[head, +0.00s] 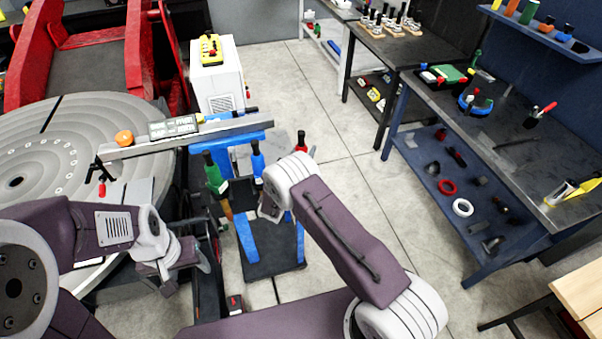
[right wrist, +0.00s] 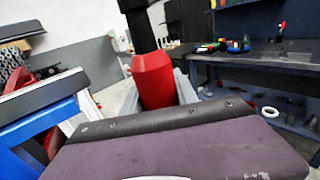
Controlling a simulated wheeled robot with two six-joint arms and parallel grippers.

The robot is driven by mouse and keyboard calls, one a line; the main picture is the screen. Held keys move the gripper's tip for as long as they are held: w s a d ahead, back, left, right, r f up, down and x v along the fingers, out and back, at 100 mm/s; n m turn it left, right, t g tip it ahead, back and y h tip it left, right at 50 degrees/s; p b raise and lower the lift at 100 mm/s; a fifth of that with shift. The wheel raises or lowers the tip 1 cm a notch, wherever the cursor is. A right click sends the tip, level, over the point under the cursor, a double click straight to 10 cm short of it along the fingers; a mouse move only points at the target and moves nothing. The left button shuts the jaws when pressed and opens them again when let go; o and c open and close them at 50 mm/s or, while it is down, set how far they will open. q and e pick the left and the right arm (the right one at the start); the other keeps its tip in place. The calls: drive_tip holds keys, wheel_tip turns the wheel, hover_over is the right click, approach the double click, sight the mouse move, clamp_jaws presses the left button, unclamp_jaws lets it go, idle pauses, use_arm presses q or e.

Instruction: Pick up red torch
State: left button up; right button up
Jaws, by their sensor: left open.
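The red torch (right wrist: 153,82) has a red body and a black upper part. It stands upright in the middle of the right wrist view, and only its top (head: 301,146) shows in the head view, behind my right arm. My right gripper (right wrist: 160,92) is at the torch, with grey finger parts beside the red body. Whether its jaws press on the torch is hidden. My left gripper (head: 186,266) is open and empty, low beside the round table. A green torch (head: 213,173) and a blue torch (head: 257,160) stand left of the red one.
A blue rack (head: 246,238) stands under the torches. A long metal beam (head: 185,138) runs behind them, near the round grooved positioner table (head: 40,150). A white cabinet (head: 216,80) stands behind. A blue workbench (head: 480,130) is at right, with clear floor between.

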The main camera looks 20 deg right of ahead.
drive_tip(key=c, duration=0.5)
drive_tip(key=shift+r, duration=0.1)
clamp_jaws()
drive_tip(key=shift+w, duration=0.1)
drive_tip(key=shift+r, duration=0.1)
drive_tip(key=shift+w+r, duration=0.1)
drive_tip(key=shift+r, duration=0.1)
wheel_tip(320, 180, up, 27)
drive_tip(key=b, duration=0.6)
drive_tip(key=shift+r, duration=0.2)
drive_tip(key=shift+d+f, duration=0.1)
